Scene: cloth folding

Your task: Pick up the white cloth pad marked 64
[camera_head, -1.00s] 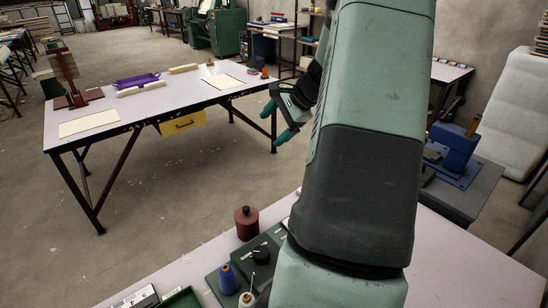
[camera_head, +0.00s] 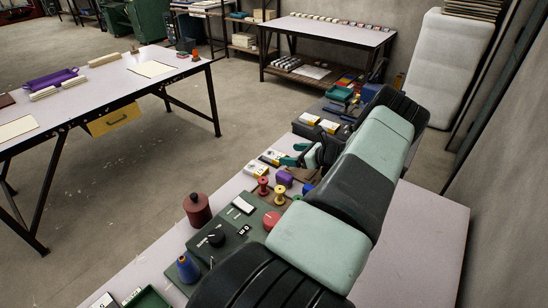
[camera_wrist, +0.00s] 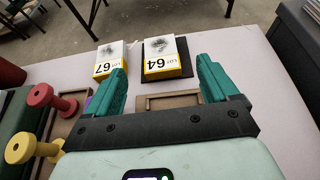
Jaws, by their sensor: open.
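The white cloth pad marked 64 (camera_wrist: 165,58) has a yellow border along its near edge and a dark smudge on its top. It lies on a dark mat (camera_wrist: 147,76) near the table's far edge in the wrist view. In the head view it seems to be the pad (camera_head: 272,157) just left of my gripper (camera_head: 296,154). In the wrist view my gripper (camera_wrist: 162,72) is open, its teal fingers apart and nothing between them. The pad is beyond the fingertips, and no contact shows.
A similar pad marked 67 (camera_wrist: 109,62) lies left of pad 64. A small wooden tray (camera_wrist: 158,103) is below the fingers. Red (camera_wrist: 42,96) and yellow (camera_wrist: 20,148) spools stand at left. A dark box (camera_wrist: 297,52) is at right. Bare tabletop (camera_head: 410,255) shows at the right.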

